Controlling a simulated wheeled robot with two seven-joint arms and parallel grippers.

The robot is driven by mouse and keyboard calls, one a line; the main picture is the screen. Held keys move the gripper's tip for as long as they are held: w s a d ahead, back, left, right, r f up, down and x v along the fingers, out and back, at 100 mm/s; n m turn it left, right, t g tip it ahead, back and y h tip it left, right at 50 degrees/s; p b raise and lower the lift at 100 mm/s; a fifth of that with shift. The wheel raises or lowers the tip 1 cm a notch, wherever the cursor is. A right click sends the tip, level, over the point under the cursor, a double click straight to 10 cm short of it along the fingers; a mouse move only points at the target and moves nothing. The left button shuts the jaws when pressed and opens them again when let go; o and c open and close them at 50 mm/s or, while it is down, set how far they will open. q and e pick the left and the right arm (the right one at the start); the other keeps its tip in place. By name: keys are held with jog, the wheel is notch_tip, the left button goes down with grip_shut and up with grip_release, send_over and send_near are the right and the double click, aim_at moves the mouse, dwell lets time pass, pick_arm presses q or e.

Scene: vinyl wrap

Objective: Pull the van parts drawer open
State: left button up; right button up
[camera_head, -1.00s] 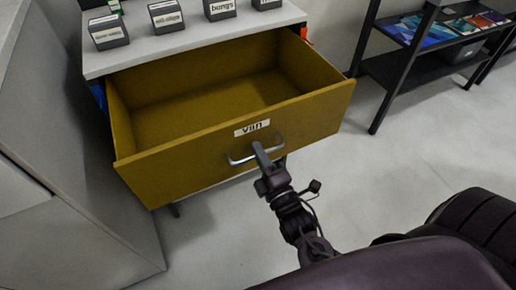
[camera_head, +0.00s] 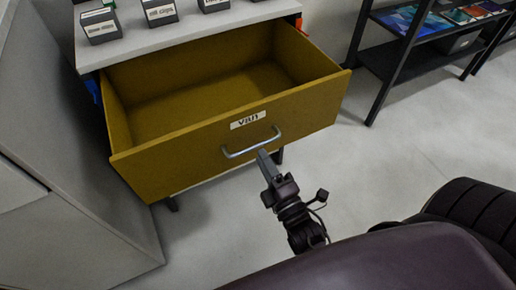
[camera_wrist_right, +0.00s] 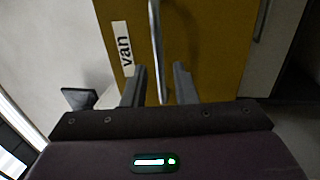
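The van parts drawer (camera_head: 190,157) is a mustard-yellow box pulled well out from under the grey worktop, and its inside looks empty. Its front carries a white "van" label (camera_head: 248,120) and a grey bar handle (camera_head: 252,146). My right gripper (camera_head: 265,158) is just in front of the handle and below it in the head view. In the right wrist view, its two fingers (camera_wrist_right: 160,88) are apart, with the handle (camera_wrist_right: 157,50) extending between them towards their tips; contact is not visible. My left gripper is not in view.
Small labelled bins (camera_head: 160,12) stand on the worktop (camera_head: 185,35) above the drawer. A grey cabinet (camera_head: 75,190) stands close on the left. A dark shelf rack (camera_head: 400,60) stands at the right. The floor between is clear.

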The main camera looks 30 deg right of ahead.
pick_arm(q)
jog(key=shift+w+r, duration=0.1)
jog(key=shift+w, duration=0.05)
pick_arm(e)
jog(key=s, duration=0.3)
jog(key=shift+f, duration=0.25)
